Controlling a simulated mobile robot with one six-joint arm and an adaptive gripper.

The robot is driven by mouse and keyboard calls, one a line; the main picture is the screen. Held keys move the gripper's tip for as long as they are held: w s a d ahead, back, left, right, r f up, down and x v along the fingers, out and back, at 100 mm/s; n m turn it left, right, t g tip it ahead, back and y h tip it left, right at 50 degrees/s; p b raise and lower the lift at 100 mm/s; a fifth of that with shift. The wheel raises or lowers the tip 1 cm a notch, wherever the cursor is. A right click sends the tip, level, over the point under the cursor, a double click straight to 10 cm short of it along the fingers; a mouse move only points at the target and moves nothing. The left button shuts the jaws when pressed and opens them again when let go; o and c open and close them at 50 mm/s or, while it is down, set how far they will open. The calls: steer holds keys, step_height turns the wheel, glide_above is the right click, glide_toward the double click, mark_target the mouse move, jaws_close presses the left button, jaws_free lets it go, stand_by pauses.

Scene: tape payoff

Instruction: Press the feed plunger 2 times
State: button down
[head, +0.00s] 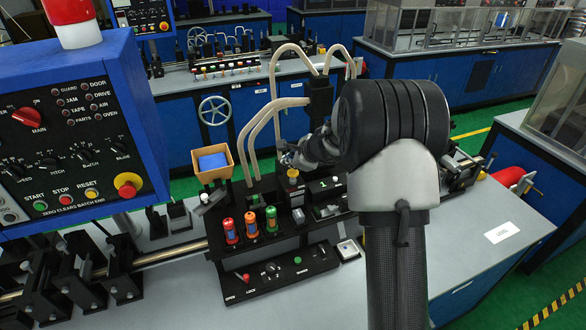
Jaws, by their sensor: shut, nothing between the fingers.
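The tape payoff station (275,235) is a black fixture on the grey bench, with several small controls. I cannot tell for sure which control is the feed plunger; a short post with a pale yellow top (293,174) is one upright part there. My gripper (284,157) is small in the head view, just above and behind that post. It looks shut and empty. I cannot tell whether it touches anything. My arm hides the right part of the station.
Red, orange and green cylinders (250,222) stand left of the post. A front panel (275,272) carries a lever and knobs. An orange bin with a blue content (210,161) stands behind left. Beige hoses (262,120) rise nearby. A blue control box (75,130) fills the left.

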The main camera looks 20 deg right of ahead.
mark_target(291, 172)
stand_by(0.3)
step_height(291, 172, up, 5)
steer(key=p, duration=0.4)
steer(key=shift+r, duration=0.1)
stand_by(1.9)
